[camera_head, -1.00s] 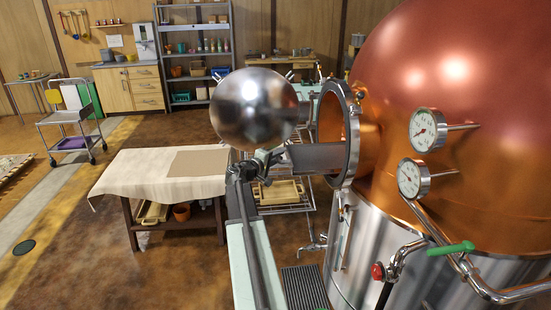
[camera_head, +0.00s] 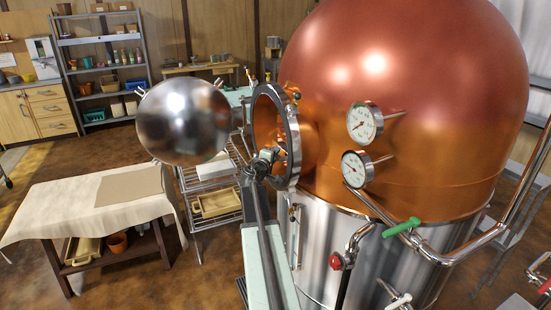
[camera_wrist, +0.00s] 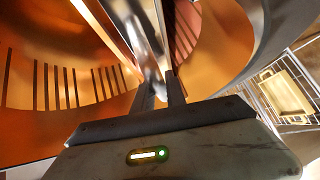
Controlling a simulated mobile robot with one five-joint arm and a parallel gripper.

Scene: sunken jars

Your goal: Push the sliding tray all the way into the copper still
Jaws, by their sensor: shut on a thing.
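The copper still (camera_head: 400,90) stands at the right with its round, steel-rimmed port (camera_head: 292,135) open. My gripper (camera_head: 266,157) is at the mouth of the port. In the wrist view my gripper (camera_wrist: 160,90) is shut on a narrow grey metal part of the sliding tray (camera_wrist: 149,45), inside the copper-coloured opening. In the head view no tray sticks out of the port; most of it is hidden by the rim and my gripper. How deep it sits cannot be told.
A polished domed door (camera_head: 183,121) stands open left of the port. A cloth-covered table (camera_head: 60,212) and a wire rack (camera_head: 203,180) stand at the left. Two gauges (camera_head: 364,123), a green-handled valve (camera_head: 402,227) and pipes jut from the still. Open floor lies at lower left.

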